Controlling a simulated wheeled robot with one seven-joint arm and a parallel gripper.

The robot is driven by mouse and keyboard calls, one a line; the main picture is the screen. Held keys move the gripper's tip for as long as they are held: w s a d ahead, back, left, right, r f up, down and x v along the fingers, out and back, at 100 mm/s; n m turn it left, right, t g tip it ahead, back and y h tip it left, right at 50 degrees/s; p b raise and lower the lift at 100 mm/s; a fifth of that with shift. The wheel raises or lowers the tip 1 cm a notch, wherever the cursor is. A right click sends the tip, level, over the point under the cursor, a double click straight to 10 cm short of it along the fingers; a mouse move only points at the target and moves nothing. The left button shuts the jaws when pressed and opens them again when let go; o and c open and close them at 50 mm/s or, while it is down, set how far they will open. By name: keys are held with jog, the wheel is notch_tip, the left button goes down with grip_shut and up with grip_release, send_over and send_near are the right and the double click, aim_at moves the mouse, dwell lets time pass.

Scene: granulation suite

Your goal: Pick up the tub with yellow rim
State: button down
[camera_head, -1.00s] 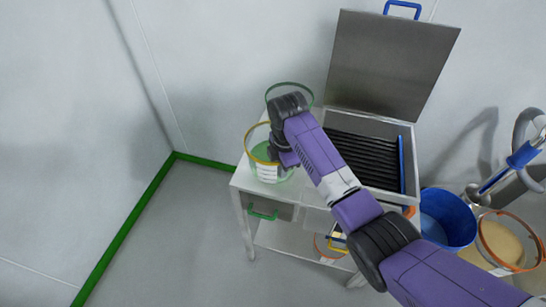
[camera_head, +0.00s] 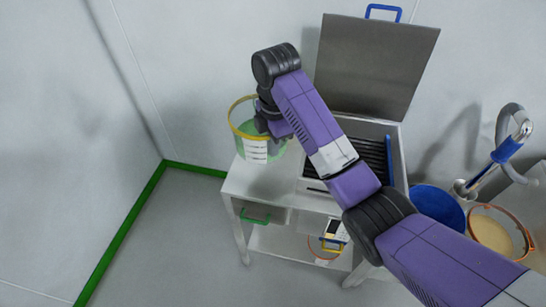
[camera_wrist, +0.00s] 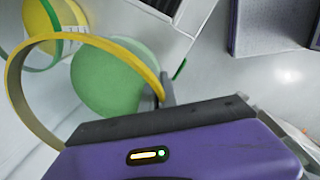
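The tub with yellow rim (camera_head: 257,150) is clear, with green contents and a white label. It is raised above the left end of the steel cart (camera_head: 238,187) and looks slightly tilted. My gripper (camera_head: 263,118) is shut on the right side of its rim. In the wrist view, the yellow rim (camera_wrist: 17,85) curves out from my gripper's finger (camera_wrist: 168,90), with the green contents (camera_wrist: 108,78) inside. Part of the tub is hidden by my gripper's body there.
A tub with green rim and yellow contents (camera_wrist: 55,25) shows in the wrist view; my arm hides it in the head view. An open steel lid (camera_head: 373,65) stands over a slatted box. A blue bucket (camera_head: 437,207) and an orange-rimmed tub (camera_head: 495,235) stand right. Left floor is clear.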

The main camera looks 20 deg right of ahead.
notch_tip(320, 180, up, 6)
jog(key=p, duration=0.3)
jog(key=shift+f, duration=0.15)
jog(key=shift+w, duration=0.1)
jog(key=shift+r, duration=0.85)
